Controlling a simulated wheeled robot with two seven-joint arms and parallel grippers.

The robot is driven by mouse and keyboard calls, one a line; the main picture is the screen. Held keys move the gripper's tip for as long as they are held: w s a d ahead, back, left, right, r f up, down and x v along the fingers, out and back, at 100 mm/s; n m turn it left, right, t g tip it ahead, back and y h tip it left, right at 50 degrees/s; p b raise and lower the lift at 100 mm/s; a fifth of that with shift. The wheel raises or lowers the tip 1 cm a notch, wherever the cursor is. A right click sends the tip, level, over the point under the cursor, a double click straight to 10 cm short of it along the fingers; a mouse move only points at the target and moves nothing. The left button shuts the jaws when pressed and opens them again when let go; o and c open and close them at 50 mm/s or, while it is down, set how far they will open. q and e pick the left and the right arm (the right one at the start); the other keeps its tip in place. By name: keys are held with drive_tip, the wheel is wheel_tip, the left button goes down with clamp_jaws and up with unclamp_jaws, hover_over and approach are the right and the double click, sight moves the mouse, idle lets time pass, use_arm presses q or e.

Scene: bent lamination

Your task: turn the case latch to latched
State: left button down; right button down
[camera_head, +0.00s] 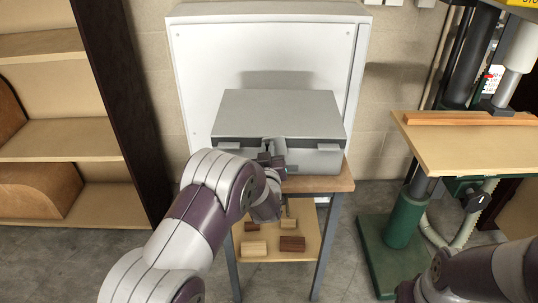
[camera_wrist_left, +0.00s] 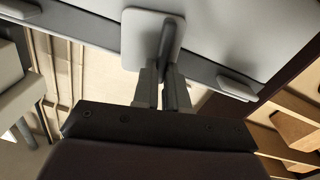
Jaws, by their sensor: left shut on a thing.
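A grey case (camera_head: 280,115) with a closed-looking lid sits on a small wooden-topped stand (camera_head: 335,182). Its latch shows in the left wrist view as a pale plate (camera_wrist_left: 133,45) with a narrow dark lever (camera_wrist_left: 167,36) standing out from it. My left gripper (camera_head: 274,160) is at the middle of the case front, and in the left wrist view its fingers (camera_wrist_left: 164,88) are shut on the latch lever. In the head view the gripper hides most of the latch; I cannot tell its turn position. My right gripper is not in view.
A white wall cabinet (camera_head: 190,80) stands behind the case. Wooden blocks (camera_head: 292,243) lie on the stand's lower shelf. A shelf unit (camera_head: 60,138) is at left. A green-based machine with a wooden table (camera_head: 470,145) is at right, near my right arm.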

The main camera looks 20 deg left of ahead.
use_arm(q)
drive_tip(key=f+n+b, duration=0.1)
drive_tip(key=n+b, duration=0.3)
drive_tip(key=b, duration=0.2)
drive_tip(key=f+n+b, duration=0.2)
drive_tip(key=n+b, duration=0.3)
drive_tip(key=b, duration=0.1)
drive_tip(key=f+n+b, duration=0.1)
drive_tip(key=n+b, duration=0.3)
drive_tip(key=b, duration=0.3)
drive_tip(key=shift+d+f+n, duration=0.2)
drive_tip(key=shift+d+n, duration=0.05)
drive_tip(key=shift+n, duration=0.15)
drive_tip(key=shift+w+d+n+b, duration=0.1)
drive_tip(key=shift+d+n+b, duration=0.1)
drive_tip(key=shift+n+b, duration=0.9)
drive_tip(key=shift+r, duration=0.1)
drive_tip(key=c, duration=1.2)
unclamp_jaws()
drive_tip(key=shift+o, duration=0.2)
drive_tip(key=v, duration=1.2)
drive_tip(key=shift+s, duration=0.35)
drive_tip(key=shift+d, duration=0.1)
